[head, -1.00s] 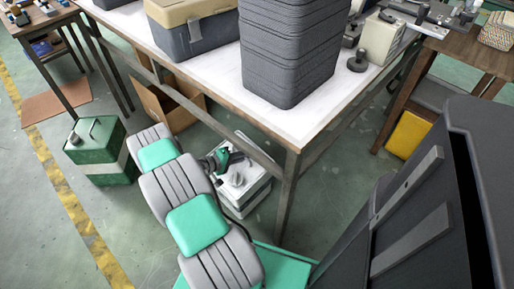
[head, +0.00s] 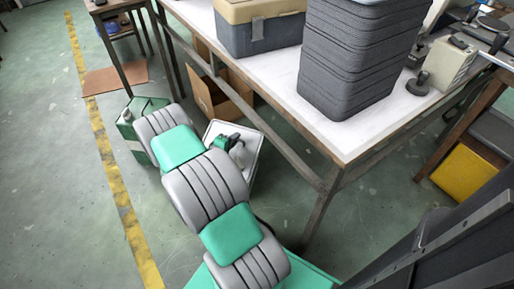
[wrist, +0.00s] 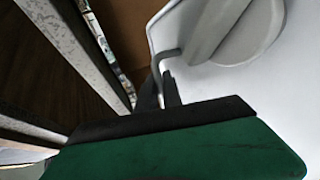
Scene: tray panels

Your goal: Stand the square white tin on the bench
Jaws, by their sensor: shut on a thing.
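The square white tin (head: 251,152) is below the near edge of the bench, in front of its lower rail, and stands tilted in the head view. My gripper (head: 234,141) is at the tin's top, partly hidden by my arm. In the wrist view, the dark fingers (wrist: 165,92) are closed at the bent grey handle of the tin, beside its round grey cap (wrist: 228,25). The tin's lower part is hidden behind my arm. The bench (head: 285,97) has a white top with a bare strip along its near edge.
A tall stack of dark grey bins (head: 350,65) and a box with a tan lid (head: 262,36) occupy the bench top. A green can (head: 148,104) stands on the floor behind my arm. A cardboard box (head: 236,108) is under the bench.

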